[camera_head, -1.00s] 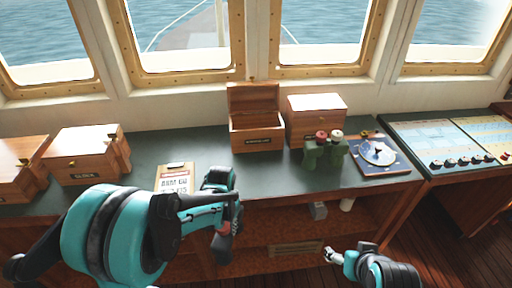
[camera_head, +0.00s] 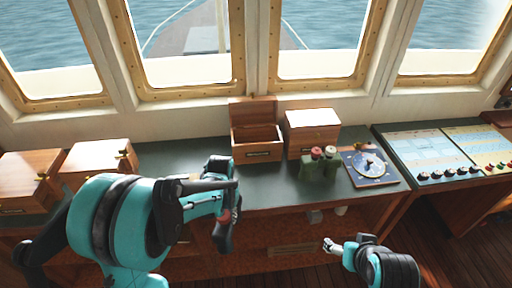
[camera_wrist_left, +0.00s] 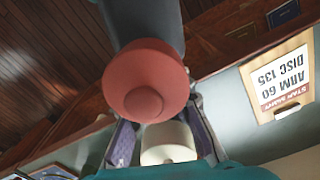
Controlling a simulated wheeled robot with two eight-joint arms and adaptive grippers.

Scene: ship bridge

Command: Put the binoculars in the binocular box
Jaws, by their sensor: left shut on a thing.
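My left gripper (camera_head: 226,212) is shut on a dark pair of binoculars (camera_head: 223,237), held in front of the desk edge and below the open box. In the left wrist view the binoculars (camera_wrist_left: 148,80) show a red eyepiece and a white one between the fingers (camera_wrist_left: 163,135). The rest is cut off or hidden. The open wooden box (camera_head: 257,152), with raised lid and a dark label too small to read, stands on the desk under the windows. A green pair of binoculars (camera_head: 318,168) with red and white tops stands upright on the desk. My right gripper (camera_head: 331,246) is low, apart from everything.
A closed wooden box (camera_head: 312,130) stands right of the open one. A blue board with a round disc (camera_head: 371,167) lies further right, beside chart panels (camera_head: 436,158). Closed boxes (camera_head: 97,160) stand at left. A printed card (camera_wrist_left: 280,80) lies on the desk, mostly behind my arm.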

